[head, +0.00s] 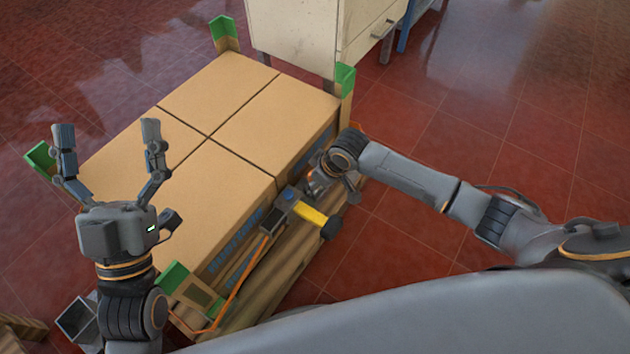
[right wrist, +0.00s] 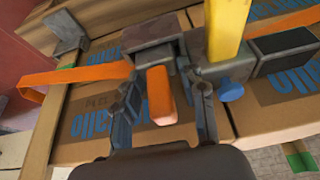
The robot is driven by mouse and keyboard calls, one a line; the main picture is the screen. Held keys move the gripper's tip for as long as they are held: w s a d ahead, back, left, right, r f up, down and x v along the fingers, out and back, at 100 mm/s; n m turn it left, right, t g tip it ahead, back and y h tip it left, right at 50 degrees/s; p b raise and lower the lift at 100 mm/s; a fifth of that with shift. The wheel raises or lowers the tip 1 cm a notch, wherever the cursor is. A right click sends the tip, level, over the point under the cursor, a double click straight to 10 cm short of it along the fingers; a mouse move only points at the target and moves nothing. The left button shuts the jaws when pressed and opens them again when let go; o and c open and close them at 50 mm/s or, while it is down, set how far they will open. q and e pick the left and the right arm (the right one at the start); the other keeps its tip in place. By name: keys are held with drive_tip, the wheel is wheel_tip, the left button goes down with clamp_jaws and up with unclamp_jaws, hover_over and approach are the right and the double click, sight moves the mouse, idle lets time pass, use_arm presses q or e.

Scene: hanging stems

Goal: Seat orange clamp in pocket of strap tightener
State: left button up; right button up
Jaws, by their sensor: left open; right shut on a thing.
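The strap tightener (head: 290,203) is a dark grey body with a yellow handle (head: 310,214), at the right front side of the carton stack. In the right wrist view its yellow handle (right wrist: 228,30) rises beside grey metal parts. The orange clamp (right wrist: 160,95) shows between the fingers of my right gripper (right wrist: 165,92), its upper end against a grey block (right wrist: 150,35). Whether it sits in the pocket is hidden. In the head view my right gripper (head: 335,178) is just beyond the tightener. My left gripper (head: 106,135) is open and empty above the cartons' left side.
Cartons (head: 220,92) stand on a pallet, with green corner guards (head: 346,78). An orange strap (head: 240,288) hangs down the near side. A grey square tube-like part (head: 76,318) is at lower left. A white cabinet (head: 300,35) stands behind. Red tiled floor (head: 470,110) is clear at right.

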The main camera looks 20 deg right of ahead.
drive_tip(key=shift+a+r+p, duration=0.25)
drive_tip(key=shift+r+p, duration=0.25)
drive_tip(key=shift+r, duration=0.05)
drive_tip(key=shift+r+p, duration=0.15)
drive_tip(key=shift+p, duration=0.15)
drive_tip(key=shift+d+r+p, duration=0.2)
drive_tip(key=shift+r+p, duration=0.2)
drive_tip(key=shift+p, duration=0.2)
use_arm(q)
drive_tip(key=w+a+f+g+y, duration=0.1)
drive_tip(key=w+f+g+y, duration=0.2)
drive_tip(key=f+g, duration=0.7)
drive_tip(key=shift+w+f+p, duration=0.3)
drive_tip(key=shift+f+p, duration=0.1)
drive_tip(key=shift+f, duration=2.1)
use_arm(e)
drive_tip(key=shift+r, duration=0.25)
use_arm(q)
drive_tip(key=shift+r, duration=0.15)
use_arm(e)
drive_tip(key=shift+f, duration=0.15)
